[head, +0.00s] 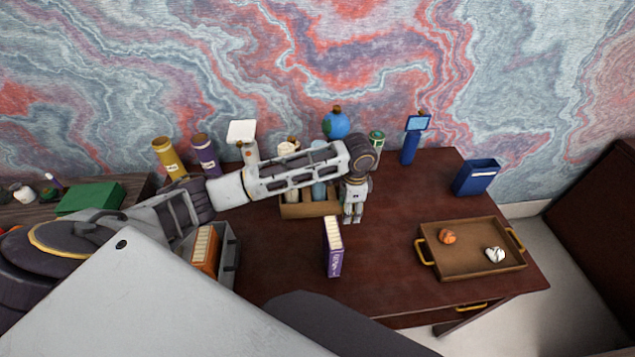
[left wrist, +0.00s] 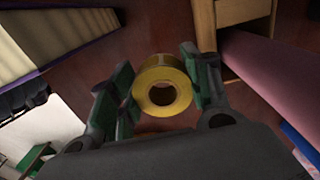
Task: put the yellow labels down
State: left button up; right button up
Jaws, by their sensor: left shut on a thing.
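The yellow labels are a yellow roll (left wrist: 162,86) with a hole in the middle, seen in the left wrist view between green-padded fingers. My left gripper (left wrist: 158,88) is shut on the roll, over the dark red-brown desk. In the head view my left gripper (head: 353,217) points down over the middle of the desk, right of the wooden organizer and behind the purple box. I cannot make out the roll there, nor tell whether it touches the desk. My right gripper is not in view.
A purple box (head: 334,250) stands in front of my left gripper. A wooden organizer (head: 296,211) with bottles is just left of it. A tray (head: 470,266) with two small things lies at the right, with a blue bin (head: 476,177) behind. Bare desk (head: 390,215) lies between gripper and tray.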

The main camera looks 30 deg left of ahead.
pick_arm(q)
jog(key=shift+r, duration=0.15)
notch_tip(320, 180, up, 15)
jog(key=w+n+p, duration=0.3)
jog(key=n+p, duration=0.3)
jog(key=n, duration=0.3)
jog(key=s+a+f+n+b, duration=0.1)
jog(key=s+a+f+b, duration=0.1)
jog(key=f, duration=0.5)
jog(key=s+a+f+n+b, duration=0.1)
jog(key=s+a+f+b, duration=0.2)
jog(key=f, duration=0.4)
jog(key=shift+s+a+b, duration=0.3)
jog(key=shift+s+b, duration=0.2)
dwell(1.0)
